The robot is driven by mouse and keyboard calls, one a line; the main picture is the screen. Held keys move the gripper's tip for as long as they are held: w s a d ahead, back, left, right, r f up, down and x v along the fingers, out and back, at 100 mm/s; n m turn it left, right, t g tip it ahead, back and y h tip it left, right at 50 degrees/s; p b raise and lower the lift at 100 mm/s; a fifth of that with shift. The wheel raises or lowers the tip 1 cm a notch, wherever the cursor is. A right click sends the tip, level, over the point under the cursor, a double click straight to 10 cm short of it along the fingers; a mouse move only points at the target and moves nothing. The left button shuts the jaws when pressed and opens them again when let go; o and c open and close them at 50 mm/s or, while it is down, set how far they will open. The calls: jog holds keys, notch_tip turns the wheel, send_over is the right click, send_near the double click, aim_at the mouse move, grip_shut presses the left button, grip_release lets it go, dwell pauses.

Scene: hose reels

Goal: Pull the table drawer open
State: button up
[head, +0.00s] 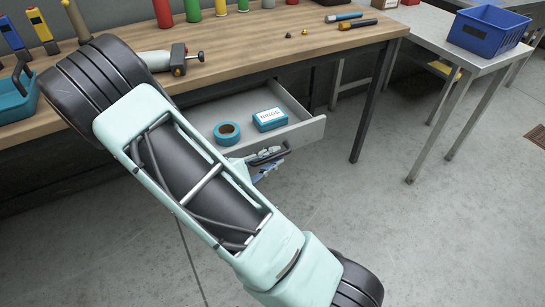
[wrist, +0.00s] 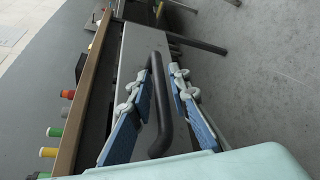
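The table drawer (head: 305,132) is a grey drawer under the wooden workbench, and it stands out from the bench with its inside showing. Its front face (wrist: 138,50) is in the wrist view. The dark bar handle (wrist: 163,100) on it runs between the two fingers of my gripper (wrist: 161,74). In the head view my gripper (head: 266,162) is at the drawer front, partly hidden by my arm. The fingertips are close on both sides of the bar; whether they press on it cannot be told. A blue-green tape roll (head: 227,133) and a box marked RINGS (head: 270,119) lie inside.
The workbench (head: 290,47) holds a clamp-like tool (head: 182,58), several coloured spools and a teal bin (head: 14,98). Its dark leg (head: 368,105) stands right of the drawer. A metal table with a blue crate (head: 487,30) is farther right. The floor in front is clear.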

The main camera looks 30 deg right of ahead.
jog(key=v, duration=1.2)
